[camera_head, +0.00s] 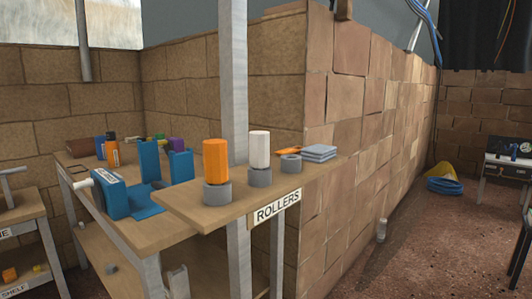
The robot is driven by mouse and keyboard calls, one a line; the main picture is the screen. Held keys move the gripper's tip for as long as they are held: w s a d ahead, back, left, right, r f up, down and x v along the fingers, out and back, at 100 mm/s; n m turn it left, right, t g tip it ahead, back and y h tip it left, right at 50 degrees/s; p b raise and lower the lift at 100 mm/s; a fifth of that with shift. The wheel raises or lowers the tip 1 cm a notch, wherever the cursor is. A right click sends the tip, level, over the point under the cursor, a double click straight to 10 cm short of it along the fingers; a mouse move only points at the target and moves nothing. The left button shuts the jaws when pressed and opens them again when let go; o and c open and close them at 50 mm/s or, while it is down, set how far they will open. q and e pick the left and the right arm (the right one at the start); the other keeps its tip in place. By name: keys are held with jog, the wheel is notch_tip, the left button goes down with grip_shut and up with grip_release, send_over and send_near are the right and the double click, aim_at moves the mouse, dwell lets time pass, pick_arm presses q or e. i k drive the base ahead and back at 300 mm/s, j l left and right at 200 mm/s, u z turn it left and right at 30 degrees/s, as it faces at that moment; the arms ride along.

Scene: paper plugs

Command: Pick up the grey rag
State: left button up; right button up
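The grey rag (319,152) looks like a small flat, folded blue-grey stack. It lies at the right end of the wooden shelf board (232,207) labelled "ROLLERS". A grey ring (291,164) stands just in front and to the left of it, and a small orange item (289,150) lies to its left. Neither of my grippers shows in the head view, and nothing is touching the rag from above.
On the same board, an orange roller (215,160) and a white roller (259,150) stand upright in grey holders. A blue device (112,193) stands at left. A brick wall (350,120) is close behind the rag. Open floor lies right.

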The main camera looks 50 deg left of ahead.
aim_at(318, 154)
jog(key=u, duration=1.15)
jog(key=i+l, duration=0.2)
jog(key=i+z, duration=0.05)
jog(key=i, duration=0.05)
